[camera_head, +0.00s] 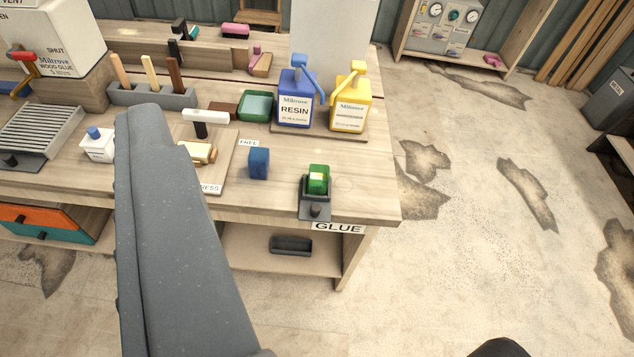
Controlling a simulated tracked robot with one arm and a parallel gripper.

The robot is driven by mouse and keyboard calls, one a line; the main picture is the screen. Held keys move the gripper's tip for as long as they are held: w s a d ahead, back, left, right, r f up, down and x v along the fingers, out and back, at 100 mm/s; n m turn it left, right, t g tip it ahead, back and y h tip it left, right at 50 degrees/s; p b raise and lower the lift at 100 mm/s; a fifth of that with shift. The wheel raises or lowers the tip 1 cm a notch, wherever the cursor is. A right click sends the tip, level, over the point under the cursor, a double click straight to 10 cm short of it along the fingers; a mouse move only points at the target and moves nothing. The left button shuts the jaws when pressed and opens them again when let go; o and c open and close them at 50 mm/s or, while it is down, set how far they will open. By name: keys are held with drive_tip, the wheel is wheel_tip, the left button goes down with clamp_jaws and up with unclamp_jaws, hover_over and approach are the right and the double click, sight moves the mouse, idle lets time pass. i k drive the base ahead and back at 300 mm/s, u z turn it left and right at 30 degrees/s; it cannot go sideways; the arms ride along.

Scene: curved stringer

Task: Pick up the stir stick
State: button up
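Three upright sticks stand in a grey slotted holder (150,97) on the workbench, at the upper left: an orange-tan one (120,72), a pale cream one (150,72) and a dark brown one (175,74). No label shows which is the stir stick. A long grey part of my arm or gripper (170,220) rises from the bottom and ends just below the holder in the picture. I cannot make out two fingertips or whether they are apart. Nothing is visibly held.
The bench (365,195) also carries a blue RESIN jug (296,108), a yellow jug (350,112), a green tray (256,105), a blue block (259,163) and a green-topped item (318,180) near the GLUE label. A white box (60,38) stands far left. Floor is open right.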

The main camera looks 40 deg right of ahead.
sight(148, 63)
drive_tip(key=u, duration=0.5)
drive_tip(key=k, duration=1.25)
drive_tip(key=u, duration=0.65)
drive_tip(key=i, duration=2.65)
drive_tip(key=z, duration=1.05)
drive_tip(key=i, duration=1.25)
drive_tip(key=z, duration=0.9)
drive_tip(key=i, duration=0.4)
drive_tip(key=z, duration=0.2)
